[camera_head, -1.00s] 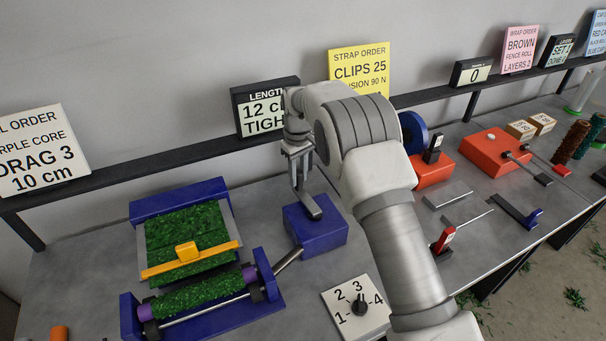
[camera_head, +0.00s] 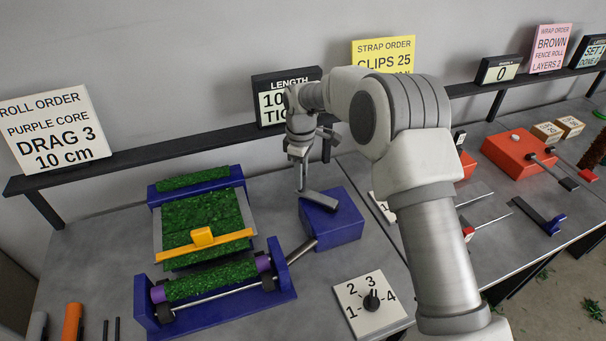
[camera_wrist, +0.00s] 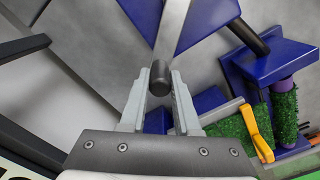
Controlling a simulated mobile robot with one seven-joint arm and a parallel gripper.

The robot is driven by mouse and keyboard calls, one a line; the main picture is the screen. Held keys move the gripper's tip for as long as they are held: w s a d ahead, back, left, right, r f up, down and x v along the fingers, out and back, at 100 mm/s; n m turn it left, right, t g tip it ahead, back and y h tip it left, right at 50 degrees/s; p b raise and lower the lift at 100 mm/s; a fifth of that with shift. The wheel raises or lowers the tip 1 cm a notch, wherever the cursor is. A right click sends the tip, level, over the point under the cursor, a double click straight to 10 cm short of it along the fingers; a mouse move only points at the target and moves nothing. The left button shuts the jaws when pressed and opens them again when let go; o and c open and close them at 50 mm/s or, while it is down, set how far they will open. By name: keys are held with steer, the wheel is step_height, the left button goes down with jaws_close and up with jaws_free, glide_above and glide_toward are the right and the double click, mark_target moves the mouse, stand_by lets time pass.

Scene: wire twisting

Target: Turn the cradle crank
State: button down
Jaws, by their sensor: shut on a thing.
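My gripper (camera_head: 303,184) points down at the blue crank box (camera_head: 343,230) on the bench. In the wrist view, its fingers (camera_wrist: 160,90) are shut on the dark knob (camera_wrist: 160,74) at the end of the flat grey crank arm (camera_wrist: 174,28). A grey shaft (camera_head: 301,251) slopes from the cradle towards the box. Green matting (camera_head: 200,217) lies behind a yellow bar (camera_head: 190,250).
A white dial plate (camera_head: 352,312) numbered 1 to 4 lies in front of the box. The length display (camera_head: 270,103) behind is partly hidden by my arm; "10" is legible. A roll order sign (camera_head: 55,130) stands at the left. Bare bench (camera_head: 275,195) lies between cradle and box.

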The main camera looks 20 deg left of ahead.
steer(key=shift+s+a, duration=0.1)
stand_by(0.3)
steer(key=c, duration=0.6)
jaws_free()
step_height(320, 180, up, 17)
steer(key=shift+r+p, duration=0.2)
steer(key=shift+p, duration=0.2)
